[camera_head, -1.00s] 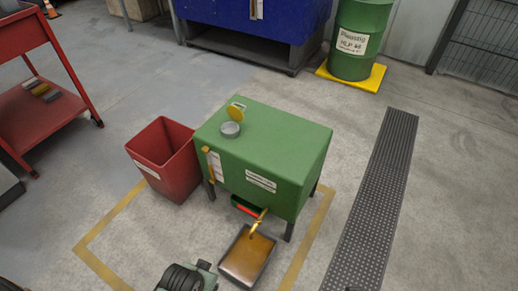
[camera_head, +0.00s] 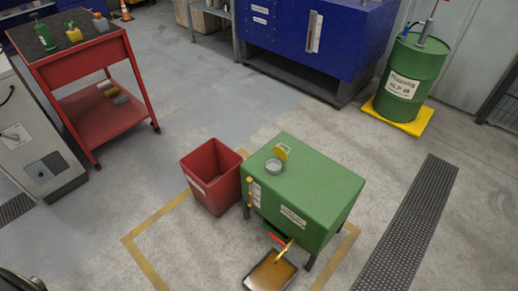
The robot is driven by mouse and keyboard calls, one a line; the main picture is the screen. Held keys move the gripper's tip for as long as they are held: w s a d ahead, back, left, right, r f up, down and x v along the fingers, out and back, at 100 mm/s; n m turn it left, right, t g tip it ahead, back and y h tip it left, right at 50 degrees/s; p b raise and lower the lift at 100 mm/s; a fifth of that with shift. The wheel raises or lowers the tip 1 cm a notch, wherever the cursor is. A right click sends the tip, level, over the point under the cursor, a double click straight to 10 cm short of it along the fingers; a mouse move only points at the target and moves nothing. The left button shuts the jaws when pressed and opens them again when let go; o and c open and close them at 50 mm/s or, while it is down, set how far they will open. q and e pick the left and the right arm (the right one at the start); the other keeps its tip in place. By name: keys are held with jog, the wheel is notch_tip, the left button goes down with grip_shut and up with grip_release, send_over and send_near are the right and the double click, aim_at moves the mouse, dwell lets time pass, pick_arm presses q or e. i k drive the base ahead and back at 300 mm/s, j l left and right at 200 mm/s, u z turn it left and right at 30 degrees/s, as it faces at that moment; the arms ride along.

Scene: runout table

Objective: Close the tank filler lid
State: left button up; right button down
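The green tank (camera_head: 310,185) stands on legs on the floor, right of centre. Its round grey filler neck (camera_head: 273,168) sticks up from the top near the left rear corner. The yellow filler lid (camera_head: 282,152) stands up behind the neck, tilted open.
A red bin (camera_head: 212,182) stands just left of the tank. A tray of brown liquid (camera_head: 270,272) lies under the yellow spout. A red cart (camera_head: 90,85) stands back left, a blue cabinet (camera_head: 290,40) behind, a green drum (camera_head: 410,75) back right. Open floor lies left of the bin.

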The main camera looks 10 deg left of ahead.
aim_at(280, 152)
jog(key=i+l+u, duration=0.15)
jog(key=u, duration=0.3)
jog(key=l+u, duration=0.3)
jog(key=u, duration=0.2)
jog(key=i+l+u, duration=0.1)
jog(key=l+u, duration=0.2)
jog(key=u, duration=0.15)
jog(key=l+u, duration=0.3)
jog(key=u, duration=0.2)
